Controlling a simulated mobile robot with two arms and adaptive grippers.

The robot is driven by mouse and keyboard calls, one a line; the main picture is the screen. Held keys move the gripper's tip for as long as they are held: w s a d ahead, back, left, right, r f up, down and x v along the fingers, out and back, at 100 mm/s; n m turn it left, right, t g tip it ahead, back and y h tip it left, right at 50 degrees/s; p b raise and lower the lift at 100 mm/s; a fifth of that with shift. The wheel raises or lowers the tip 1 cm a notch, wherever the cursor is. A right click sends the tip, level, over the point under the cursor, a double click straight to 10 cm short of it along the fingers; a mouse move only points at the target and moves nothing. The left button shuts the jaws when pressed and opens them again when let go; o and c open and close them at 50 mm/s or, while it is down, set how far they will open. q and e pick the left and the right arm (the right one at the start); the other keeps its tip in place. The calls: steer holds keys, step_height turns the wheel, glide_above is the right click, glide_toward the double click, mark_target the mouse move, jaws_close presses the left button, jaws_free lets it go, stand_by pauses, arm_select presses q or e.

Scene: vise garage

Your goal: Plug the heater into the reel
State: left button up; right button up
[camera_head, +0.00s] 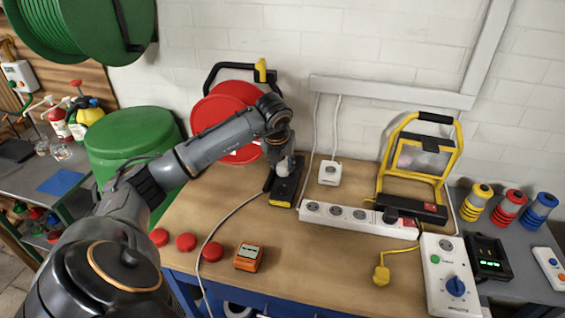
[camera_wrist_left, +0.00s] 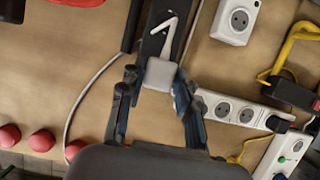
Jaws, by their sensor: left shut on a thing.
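The cable reel (camera_head: 229,112) is red with a black handle and stands at the back of the bench. A black block with yellow trim (camera_head: 284,190) lies in front of it and shows under my gripper in the left wrist view (camera_wrist_left: 158,15). My left gripper (camera_head: 281,160) is over this block, shut on a white plug (camera_wrist_left: 160,74) with a short white lead. The plug overlaps the block; I cannot tell if it is seated in a socket. Nothing in view is clearly the heater. My right gripper is not in view.
A white power strip (camera_head: 345,215) and a white socket box (camera_head: 330,172) lie right of the block. A yellow-framed lamp (camera_head: 422,160) stands behind the strip. A yellow plug (camera_head: 381,275) and an orange box (camera_head: 248,257) lie in front. A pale cable (camera_head: 214,232) crosses the bench.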

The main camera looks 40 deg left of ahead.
mark_target(281, 173)
arm_select(q)
steer(key=shift+f+b, duration=1.6)
steer(key=shift+f, duration=1.1)
steer(key=shift+b, duration=0.4)
steer(key=shift+f+b, duration=0.55)
steer(key=shift+f, duration=0.05)
steer(key=o, duration=1.2)
steer(key=shift+r, duration=0.1)
